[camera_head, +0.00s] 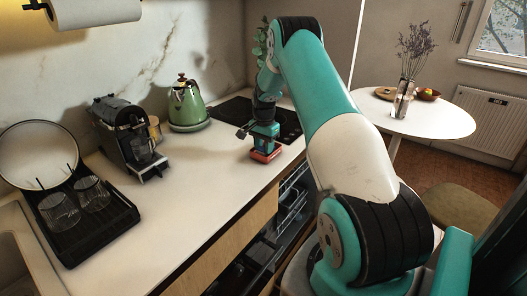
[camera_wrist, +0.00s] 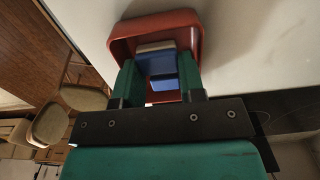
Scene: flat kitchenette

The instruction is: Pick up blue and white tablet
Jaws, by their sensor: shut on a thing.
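The blue and white tablet (camera_wrist: 158,63) is in the wrist view, between my gripper's two green fingers. My gripper (camera_wrist: 160,82) is shut on it. A red tray (camera_wrist: 187,22) with raised walls lies around and beneath the tablet; I cannot tell whether the tablet still touches its floor. In the head view my gripper (camera_head: 264,138) points down at the red tray (camera_head: 266,156) near the counter's front edge. The tablet is too small and too covered there to make out clearly.
A black cooktop (camera_head: 236,110) lies just behind my gripper. A green kettle (camera_head: 187,106), a coffee machine (camera_head: 129,140) and a dish rack (camera_head: 88,222) with glasses stand to the left. The counter (camera_head: 190,200) between is clear. A round white table (camera_head: 432,120) stands at the right.

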